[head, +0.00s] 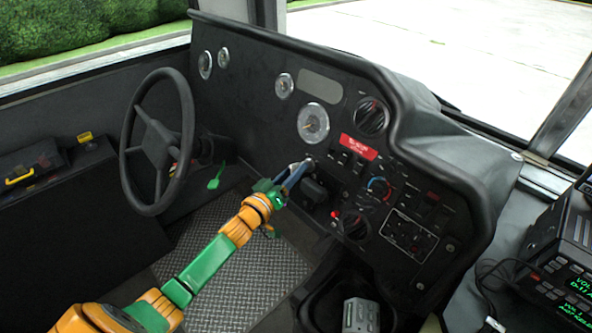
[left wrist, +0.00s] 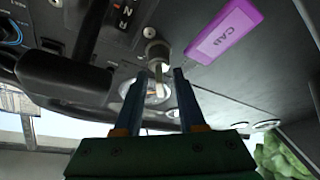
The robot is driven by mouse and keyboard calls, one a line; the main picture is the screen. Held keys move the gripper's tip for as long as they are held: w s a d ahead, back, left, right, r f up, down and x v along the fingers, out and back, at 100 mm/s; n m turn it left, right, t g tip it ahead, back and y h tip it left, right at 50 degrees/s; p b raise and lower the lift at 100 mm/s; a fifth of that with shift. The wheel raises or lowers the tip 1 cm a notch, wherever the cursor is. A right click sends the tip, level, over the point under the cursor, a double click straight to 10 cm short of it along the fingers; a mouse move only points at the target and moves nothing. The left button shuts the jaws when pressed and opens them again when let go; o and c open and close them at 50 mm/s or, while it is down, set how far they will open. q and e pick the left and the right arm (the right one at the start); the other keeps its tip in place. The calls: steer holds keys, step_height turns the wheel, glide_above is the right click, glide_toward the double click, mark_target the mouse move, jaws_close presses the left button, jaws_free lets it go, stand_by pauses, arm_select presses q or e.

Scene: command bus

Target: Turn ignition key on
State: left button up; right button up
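The dashboard (head: 262,120) carries a silver key-like piece in a round lock (left wrist: 157,50), seen just beyond and between my left fingertips in the left wrist view. My left gripper (head: 296,173) reaches the dashboard below the large round gauge in the head view. Its blue fingers (left wrist: 160,80) are apart, with a visible gap around the silver piece; contact cannot be told. The lock is mostly hidden by the gripper in the head view. A purple tag marked CAB (left wrist: 224,34) is beside the lock in the left wrist view. My right gripper is not in view.
The steering wheel (head: 157,142) stands left of my arm. A green tag (head: 215,179) hangs near its column. A black block-shaped part (head: 314,190) juts out close to my fingers' right. Knobs (head: 372,116), switches and a red label (head: 358,147) lie further right.

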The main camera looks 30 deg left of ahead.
arm_select(q)
steer(key=shift+w, duration=0.5)
jaws_close()
stand_by(1.1)
